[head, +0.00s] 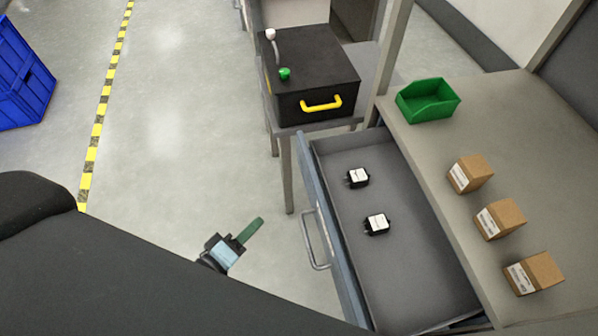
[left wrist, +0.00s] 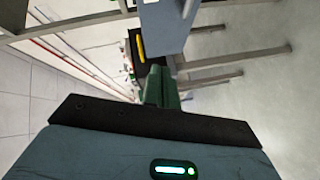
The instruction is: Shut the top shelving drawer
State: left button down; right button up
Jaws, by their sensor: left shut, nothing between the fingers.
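The top drawer (head: 405,240) of the shelving stands pulled out to the left in the head view. Its blue-grey front carries a metal bar handle (head: 313,240). Two small black-and-white devices, one (head: 357,178) behind the other (head: 376,224), lie on its floor. My left gripper (head: 250,231) is shut and empty, left of the handle and apart from it, over the floor. In the left wrist view its green fingers (left wrist: 161,87) are together, with a grey-blue panel (left wrist: 166,28), likely the drawer front, beyond them. My right gripper is not in view.
The shelf top (head: 415,130) above the drawer holds a green bin (head: 428,99) and three cardboard boxes, the nearest (head: 534,273) at lower right. A black case (head: 310,75) with a yellow handle stands on a table behind. A blue crate (head: 22,75) is at far left. Floor left of the drawer is clear.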

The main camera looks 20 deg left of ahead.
pick_arm(q)
jog(key=w+a+n+t+b, duration=0.2)
jog(key=w+n+b, duration=0.1)
jog(key=w+n, duration=0.15)
jog(key=y, duration=0.1)
send_near(304, 154)
jog(key=w+a, duration=0.3)
jog(key=shift+n, duration=0.25)
jog(key=shift+w+d+f+p, duration=0.1)
jog(key=shift+w+d+p, duration=0.25)
jog(key=shift+w+d, duration=0.5)
jog(key=shift+w+d+p, duration=0.35)
jog(key=shift+w+d, duration=0.25)
jog(key=shift+d, duration=0.5)
